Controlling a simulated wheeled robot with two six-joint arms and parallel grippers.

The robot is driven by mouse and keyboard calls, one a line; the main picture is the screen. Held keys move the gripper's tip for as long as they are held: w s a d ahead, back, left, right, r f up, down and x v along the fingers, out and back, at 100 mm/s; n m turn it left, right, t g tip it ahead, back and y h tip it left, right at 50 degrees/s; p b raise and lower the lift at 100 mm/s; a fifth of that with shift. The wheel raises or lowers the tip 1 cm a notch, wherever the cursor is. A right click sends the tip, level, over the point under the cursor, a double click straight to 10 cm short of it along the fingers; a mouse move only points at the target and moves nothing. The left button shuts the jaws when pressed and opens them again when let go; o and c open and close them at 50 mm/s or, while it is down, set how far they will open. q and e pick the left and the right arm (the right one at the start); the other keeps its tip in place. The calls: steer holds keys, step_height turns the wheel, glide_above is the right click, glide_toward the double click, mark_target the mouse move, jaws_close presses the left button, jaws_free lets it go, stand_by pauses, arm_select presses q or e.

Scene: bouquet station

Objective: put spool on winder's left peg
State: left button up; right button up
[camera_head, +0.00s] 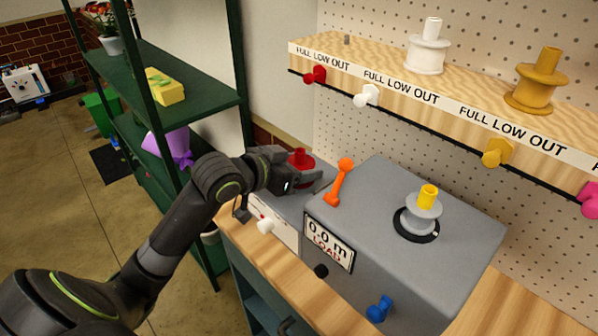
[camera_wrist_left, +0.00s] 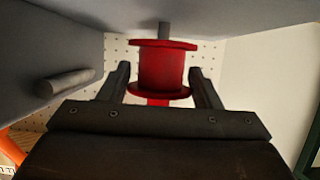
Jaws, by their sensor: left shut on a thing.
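The red spool (camera_head: 301,161) is above the lower left part of the grey winder (camera_head: 430,262), left of its orange lever. My left gripper (camera_head: 312,184) is shut on it. In the left wrist view the red spool (camera_wrist_left: 161,68) stands between the two fingers (camera_wrist_left: 160,88). A grey peg (camera_wrist_left: 163,30) shows at the spool's upper flange in that view, in line with its core. I cannot tell whether the spool is around the peg or only touching its end. The gripper hides the peg in the head view. My right gripper is not in view.
A grey spool with a yellow top (camera_head: 425,208) sits on the winder's right side. The orange lever (camera_head: 341,180) stands close beside my gripper. A shelf above holds a white spool (camera_head: 428,50) and an ochre spool (camera_head: 537,83). A green rack (camera_head: 180,95) is at left.

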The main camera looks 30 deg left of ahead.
arm_select(q)
steer(key=shift+f, duration=0.9)
steer(key=o, duration=1)
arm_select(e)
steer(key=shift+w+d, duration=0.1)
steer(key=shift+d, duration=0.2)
